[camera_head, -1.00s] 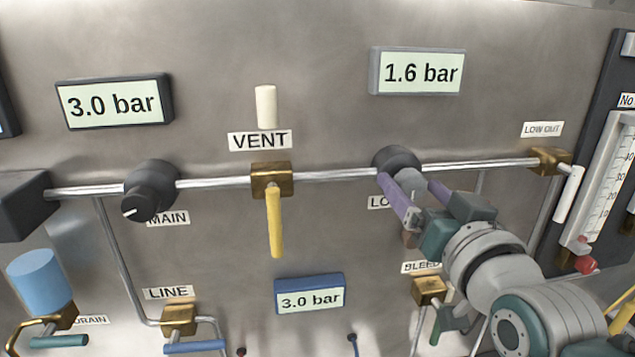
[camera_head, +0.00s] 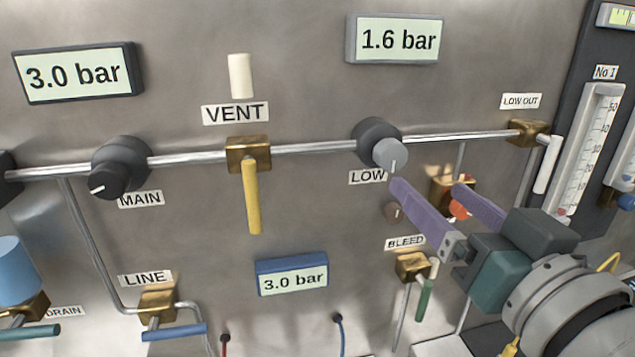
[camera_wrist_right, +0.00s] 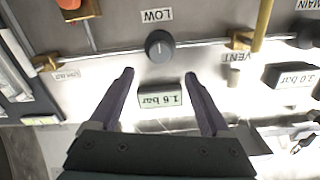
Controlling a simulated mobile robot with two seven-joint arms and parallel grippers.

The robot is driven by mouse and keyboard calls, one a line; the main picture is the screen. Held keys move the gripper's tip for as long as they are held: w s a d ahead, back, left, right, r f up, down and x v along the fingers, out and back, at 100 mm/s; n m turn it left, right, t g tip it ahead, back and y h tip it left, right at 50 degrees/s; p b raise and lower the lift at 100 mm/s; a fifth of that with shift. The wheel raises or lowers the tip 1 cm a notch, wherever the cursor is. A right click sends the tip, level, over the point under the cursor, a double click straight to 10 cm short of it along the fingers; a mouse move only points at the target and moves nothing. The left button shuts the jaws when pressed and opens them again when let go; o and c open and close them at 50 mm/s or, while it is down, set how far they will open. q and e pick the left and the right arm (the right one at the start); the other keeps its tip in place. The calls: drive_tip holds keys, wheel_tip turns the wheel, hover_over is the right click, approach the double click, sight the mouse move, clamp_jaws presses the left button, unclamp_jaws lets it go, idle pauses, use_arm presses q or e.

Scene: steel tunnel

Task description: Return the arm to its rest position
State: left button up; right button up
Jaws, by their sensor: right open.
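My right gripper (camera_head: 425,188) is in the head view at the right, with two purple fingers spread apart and nothing between them. It stands in front of the panel, below and to the right of the grey LOW knob (camera_head: 388,152), apart from it. In the right wrist view the open fingers (camera_wrist_right: 160,80) point toward the panel, and the LOW knob (camera_wrist_right: 159,46) shows beyond them. My left gripper is not in view.
The steel panel carries the MAIN knob (camera_head: 112,177), the yellow VENT lever (camera_head: 252,198), the BLEED valve (camera_head: 412,266) and the LINE valve (camera_head: 158,305). Gauges read 1.6 bar (camera_head: 396,40) and 3.0 bar (camera_head: 75,74). A flowmeter (camera_head: 590,150) stands at the right.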

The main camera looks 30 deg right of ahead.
idle(0.4)
drive_tip(key=s+a+f+n+g+y, duration=0.4)
drive_tip(key=a+f+g, duration=0.2)
drive_tip(key=f+g, duration=0.15)
drive_tip(key=s+a+f+n+g, duration=0.1)
drive_tip(key=s+f+n+g, duration=0.15)
drive_tip(key=s, duration=0.35)
drive_tip(key=s+f+n+g, duration=0.1)
drive_tip(key=s+g, duration=0.3)
drive_tip(key=s, duration=0.2)
wheel_tip(320, 180, up, 17)
drive_tip(key=p, duration=1.7)
drive_tip(key=shift+a+y, duration=0.2)
drive_tip(key=shift+y, duration=0.1)
drive_tip(key=shift+m, duration=0.25)
